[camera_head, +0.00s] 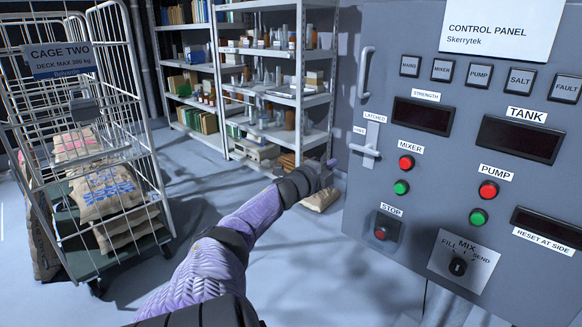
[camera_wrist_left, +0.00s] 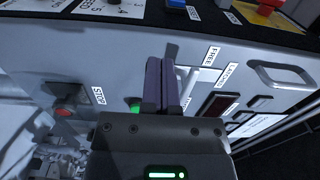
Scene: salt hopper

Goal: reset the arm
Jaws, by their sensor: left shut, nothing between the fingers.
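My left gripper (camera_head: 328,165) is shut and empty, in front of the left edge of the grey control panel (camera_head: 368,215). In the left wrist view its two purple fingers (camera_wrist_left: 162,68) are together and point at the panel face. A white lever (camera_head: 371,142) with labels reading LATCHED and FREE is on the panel, a little right of my gripper in the head view. It also shows in the left wrist view (camera_wrist_left: 190,82), right of the fingers. The gripper appears apart from the lever. My right gripper is not in view.
The panel carries red and green mixer buttons (camera_head: 401,187), a red stop button (camera_head: 380,234), a selector knob (camera_head: 458,267) and a metal handle (camera_head: 366,75). A wire cage (camera_head: 160,180) with sacks stands at the left. Shelves (camera_head: 272,95) stand behind.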

